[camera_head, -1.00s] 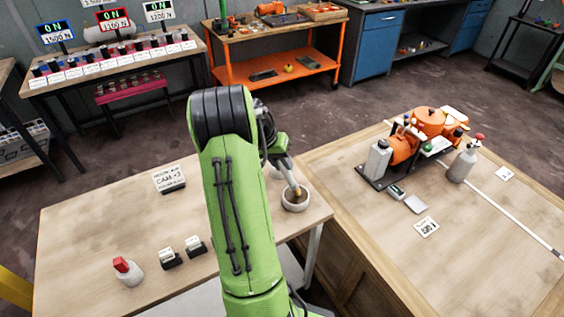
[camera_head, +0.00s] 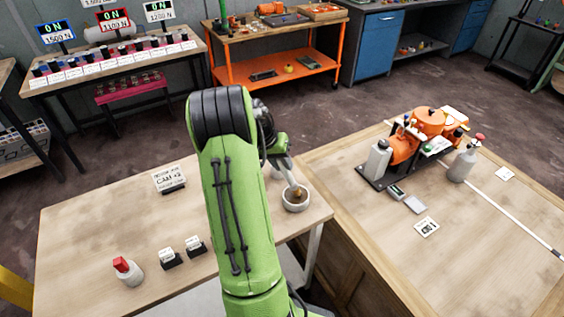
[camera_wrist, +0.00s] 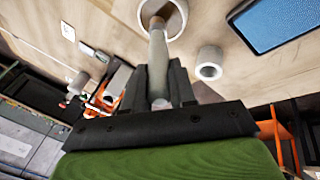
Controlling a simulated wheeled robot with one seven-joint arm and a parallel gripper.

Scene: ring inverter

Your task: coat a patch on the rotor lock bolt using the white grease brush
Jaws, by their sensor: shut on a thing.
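My gripper (camera_wrist: 160,90) is shut on the light-grey handle of the grease brush (camera_wrist: 157,60). The brush points down, tilted, with its brown bristle end inside the rim of a round pale pot (camera_wrist: 180,22). In the head view the brush (camera_head: 291,175) leans into the same pot (camera_head: 296,207) at the right end of the left table. My arm hides part of the gripper there. An orange machine (camera_head: 432,122) on a dark base stands on the right bench. I cannot make out which part of it is the rotor lock bolt.
A small hollow pale cup (camera_wrist: 209,72) is beside the pot. A bottle with a red top (camera_head: 462,164) stands right of the machine. The left table (camera_head: 100,215) holds a red-topped jar (camera_head: 128,270) and small labelled blocks. A gap separates the table from the right bench (camera_head: 480,255).

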